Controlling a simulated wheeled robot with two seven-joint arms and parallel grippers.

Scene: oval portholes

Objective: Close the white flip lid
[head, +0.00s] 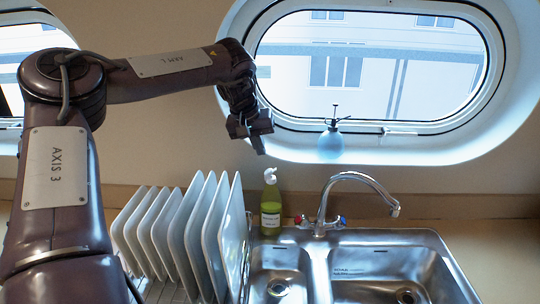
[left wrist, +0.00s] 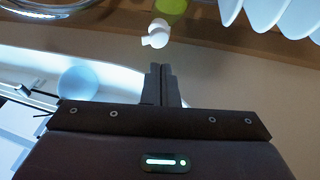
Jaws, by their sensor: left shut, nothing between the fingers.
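The green bottle (head: 270,211) stands upright behind the sink, beside the dish rack. Its white flip lid (head: 270,176) is on top and looks raised, though it is small in the head view. My left gripper (head: 259,148) is shut and empty, pointing down above the lid and a little to its left, apart from it. In the left wrist view, the white lid (left wrist: 156,34) and part of the green bottle (left wrist: 171,7) show just beyond the closed fingertips (left wrist: 160,68). My right gripper is not in view.
White plates (head: 206,235) stand in a rack left of the bottle. A curved faucet (head: 355,176) and steel sink (head: 385,262) are to its right. A blue spray bottle (head: 331,146) stands on the porthole ledge, right of my left gripper.

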